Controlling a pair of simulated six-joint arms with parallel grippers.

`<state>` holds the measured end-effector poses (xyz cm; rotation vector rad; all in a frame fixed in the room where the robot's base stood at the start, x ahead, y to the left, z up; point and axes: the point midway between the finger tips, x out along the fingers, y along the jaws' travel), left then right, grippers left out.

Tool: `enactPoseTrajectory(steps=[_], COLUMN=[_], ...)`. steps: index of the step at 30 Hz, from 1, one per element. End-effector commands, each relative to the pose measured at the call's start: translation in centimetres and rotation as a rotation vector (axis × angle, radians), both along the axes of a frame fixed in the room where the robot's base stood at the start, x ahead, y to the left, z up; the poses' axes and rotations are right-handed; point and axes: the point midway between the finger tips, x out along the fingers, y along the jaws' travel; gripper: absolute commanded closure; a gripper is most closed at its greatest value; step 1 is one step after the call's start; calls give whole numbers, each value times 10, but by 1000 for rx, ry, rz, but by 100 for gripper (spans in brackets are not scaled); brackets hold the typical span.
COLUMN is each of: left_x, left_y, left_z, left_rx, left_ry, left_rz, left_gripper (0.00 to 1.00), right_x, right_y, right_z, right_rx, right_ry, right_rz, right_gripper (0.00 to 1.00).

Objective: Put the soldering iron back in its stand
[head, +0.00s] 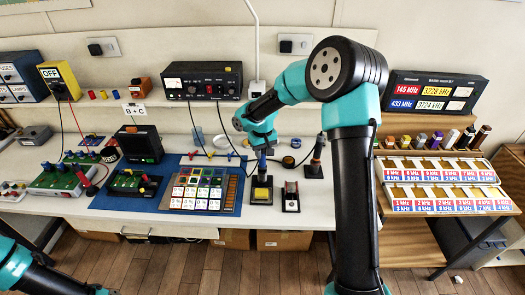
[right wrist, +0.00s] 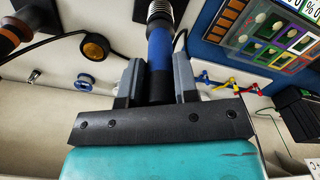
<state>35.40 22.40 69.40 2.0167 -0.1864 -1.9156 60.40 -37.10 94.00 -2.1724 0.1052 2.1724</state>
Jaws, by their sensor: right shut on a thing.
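My right gripper (head: 262,152) is shut on the blue handle of the soldering iron (right wrist: 160,50), which also shows in the head view (head: 262,163). The iron is roughly upright, with its tip end down over a black stand base with a yellow pad (head: 261,192). In the right wrist view a ribbed metal part (right wrist: 159,10) is in line beyond the handle. I cannot tell whether it is the stand's coil or part of the iron, nor how deep the tip sits. My left gripper is outside the frames; only my left arm shows.
A brown-handled tool (head: 318,148) stands upright in a black base to the right. A small black block with a red part (head: 291,196) is beside the yellow pad. A parts board (head: 203,188) lies on the blue mat to the left. A round inline cord piece (right wrist: 95,46) is nearby.

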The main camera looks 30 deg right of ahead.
Motion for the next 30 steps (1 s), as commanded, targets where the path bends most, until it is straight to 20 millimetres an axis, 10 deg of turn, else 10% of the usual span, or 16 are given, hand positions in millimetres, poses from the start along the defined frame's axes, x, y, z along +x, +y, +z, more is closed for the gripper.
enactPoseTrajectory(steps=[21, 22, 30], left_x=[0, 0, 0], left_y=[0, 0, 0], left_z=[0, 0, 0], left_rx=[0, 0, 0], left_ry=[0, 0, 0], left_rz=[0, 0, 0], left_gripper=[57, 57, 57], right_x=[0, 0, 0], right_y=[0, 0, 0], right_z=[-10, -10, -10], right_rx=[1, 1, 1], right_ry=[0, 0, 0], right_rz=[-1, 0, 0], right_gripper=[96, 70, 44])
